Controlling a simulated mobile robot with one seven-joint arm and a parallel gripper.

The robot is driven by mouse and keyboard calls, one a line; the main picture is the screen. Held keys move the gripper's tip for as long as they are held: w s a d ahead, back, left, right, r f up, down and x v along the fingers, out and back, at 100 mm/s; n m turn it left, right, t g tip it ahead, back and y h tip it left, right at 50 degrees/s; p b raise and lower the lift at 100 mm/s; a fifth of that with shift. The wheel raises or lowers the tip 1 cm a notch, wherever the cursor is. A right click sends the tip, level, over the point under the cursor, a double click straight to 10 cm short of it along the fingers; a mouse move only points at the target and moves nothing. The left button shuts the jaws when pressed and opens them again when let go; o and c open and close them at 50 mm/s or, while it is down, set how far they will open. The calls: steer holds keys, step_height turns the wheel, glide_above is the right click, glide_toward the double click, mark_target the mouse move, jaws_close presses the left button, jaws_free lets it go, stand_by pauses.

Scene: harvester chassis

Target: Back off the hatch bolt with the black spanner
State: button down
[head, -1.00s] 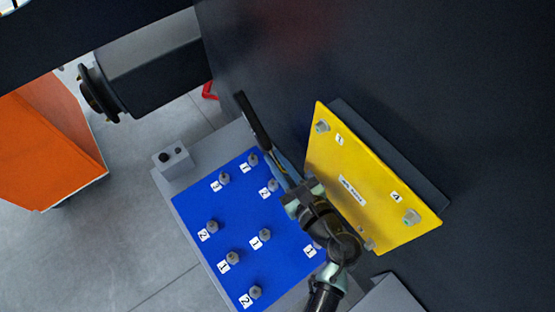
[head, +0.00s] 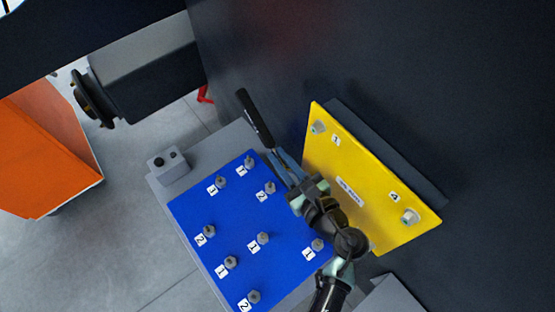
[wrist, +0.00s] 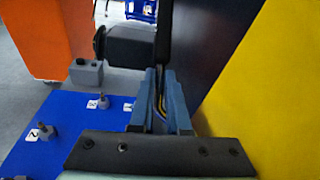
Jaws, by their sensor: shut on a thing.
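The black spanner (head: 255,118) is gripped between the blue-grey fingers of my gripper (head: 282,163), its black length pointing up and left in the head view. In the wrist view the spanner (wrist: 164,38) stands upright between the fingers (wrist: 162,95). The yellow hatch plate (head: 350,165) is just right of my gripper, on the dark chassis wall. It carries a bolt by label 1 (head: 319,127) and a bolt by label 4 (head: 409,216). The plate's lower left part is hidden behind my wrist. The spanner is apart from both visible bolts.
A blue panel (head: 225,262) with several labelled bolts lies left of and below my gripper. A grey two-button box (head: 169,165) stands at its corner.

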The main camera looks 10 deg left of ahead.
steer(key=shift+w+r+p, duration=0.15)
steer(key=shift+p, duration=0.2)
steer(key=shift+w+p, duration=0.1)
steer(key=shift+p, duration=0.25)
steer(key=f+g+h+p, duration=0.1)
steer(key=p, duration=0.2)
steer(key=w+a+f+g+h+p, duration=0.1)
steer(key=p, duration=0.3)
steer(key=shift+g, duration=0.4)
steer(key=shift+w+a+f+g+h+p, duration=0.1)
steer(key=shift+f+g+h+p, duration=0.2)
steer(key=shift+h+p, duration=0.1)
steer(key=shift+r+p, duration=0.1)
steer(key=shift+p, duration=0.2)
steer(key=shift+a+n+p, duration=0.1)
steer(key=shift+n+p, duration=0.2)
steer(key=shift+p, duration=0.05)
